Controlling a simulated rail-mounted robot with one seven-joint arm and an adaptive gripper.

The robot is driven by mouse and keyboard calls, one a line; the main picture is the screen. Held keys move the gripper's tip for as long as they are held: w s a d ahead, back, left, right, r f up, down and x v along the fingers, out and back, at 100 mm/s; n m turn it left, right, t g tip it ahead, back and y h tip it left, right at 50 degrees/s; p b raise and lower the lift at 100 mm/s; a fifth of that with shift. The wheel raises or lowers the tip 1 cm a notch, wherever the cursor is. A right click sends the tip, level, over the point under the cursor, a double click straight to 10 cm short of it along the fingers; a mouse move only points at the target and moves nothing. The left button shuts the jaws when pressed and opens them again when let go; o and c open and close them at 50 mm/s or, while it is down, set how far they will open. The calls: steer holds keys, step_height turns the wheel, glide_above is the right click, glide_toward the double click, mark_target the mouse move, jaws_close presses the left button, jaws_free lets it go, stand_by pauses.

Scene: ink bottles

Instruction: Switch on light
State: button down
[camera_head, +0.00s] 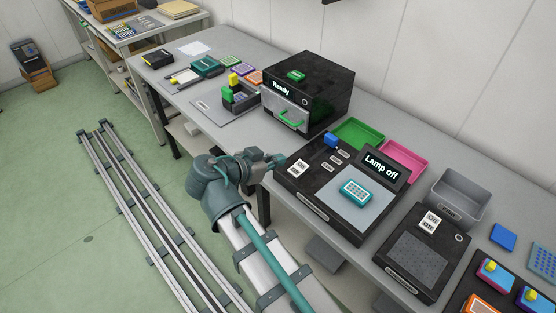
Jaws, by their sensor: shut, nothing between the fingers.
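A black console (317,190) on the bench has a tilted display (379,166) reading "Lamp off". A white-labelled switch (297,168) sits on its left part; its lettering is too small to read surely. A blue knob or block (331,140) shows at its back left. A teal plate with wells (355,191) lies on the console's pale square panel (340,206). My gripper (280,161) is shut and empty, by the console's left end, close to the white-labelled switch. I cannot tell whether it touches the console.
A black machine (325,88) reading "Ready" stands behind left. Green (359,133) and pink (403,158) trays lie behind the console. Right of it are another black device (404,263) with a white-labelled switch and a grey bin (477,187). Small coloured items crowd the bench's far left and near right.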

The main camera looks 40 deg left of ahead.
steer(key=p, duration=0.2)
glide_above(296, 169)
steer(key=f, duration=0.3)
steer(key=shift+s+f, duration=0.3)
steer(key=shift+f, duration=0.65)
steer(key=shift+w+f, duration=0.2)
steer(key=shift+f, duration=0.45)
steer(key=shift+w+f, duration=0.2)
steer(key=shift+f, duration=0.4)
steer(key=shift+s, duration=0.1)
